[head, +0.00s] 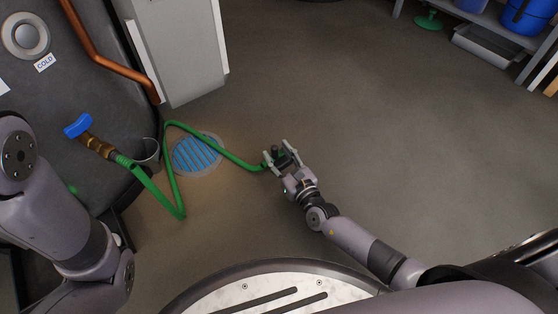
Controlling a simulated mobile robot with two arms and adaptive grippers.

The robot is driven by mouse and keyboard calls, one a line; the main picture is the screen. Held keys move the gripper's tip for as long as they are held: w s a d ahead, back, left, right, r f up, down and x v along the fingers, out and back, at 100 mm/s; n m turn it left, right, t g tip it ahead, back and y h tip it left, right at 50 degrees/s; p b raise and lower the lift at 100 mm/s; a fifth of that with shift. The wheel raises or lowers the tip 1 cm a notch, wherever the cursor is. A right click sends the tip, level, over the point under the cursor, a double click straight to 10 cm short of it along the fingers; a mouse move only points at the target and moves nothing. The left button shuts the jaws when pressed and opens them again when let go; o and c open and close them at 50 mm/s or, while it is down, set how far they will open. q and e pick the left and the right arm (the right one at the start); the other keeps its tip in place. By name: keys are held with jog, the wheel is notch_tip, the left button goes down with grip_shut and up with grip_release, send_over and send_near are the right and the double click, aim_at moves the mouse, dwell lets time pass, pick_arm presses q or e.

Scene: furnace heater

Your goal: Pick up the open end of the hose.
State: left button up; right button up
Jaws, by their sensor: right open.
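A green hose (222,148) runs from a brass valve (97,144) with a blue handle (78,126), bends down to the floor, and crosses a blue floor drain (193,155). Its open end (262,166) lies at my right gripper (279,158), on the left side of the jaws. My right gripper is open, low over the floor, with its fingers around or just above the hose end; I cannot tell whether they touch it. The tip of the hose is partly hidden by the fingers. My left arm comes in at the left; its gripper is out of view.
A dark tank with a "COLD" label (45,63) and a copper pipe (88,45) stands at the upper left. A grey cabinet (178,50) stands beside it. A shelf with a blue container (524,16) is at the upper right. The floor (400,130) between is clear.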

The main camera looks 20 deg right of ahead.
jog(key=shift+c, duration=0.3)
grip_shut()
dwell(0.6)
jog(key=shift+r, duration=0.1)
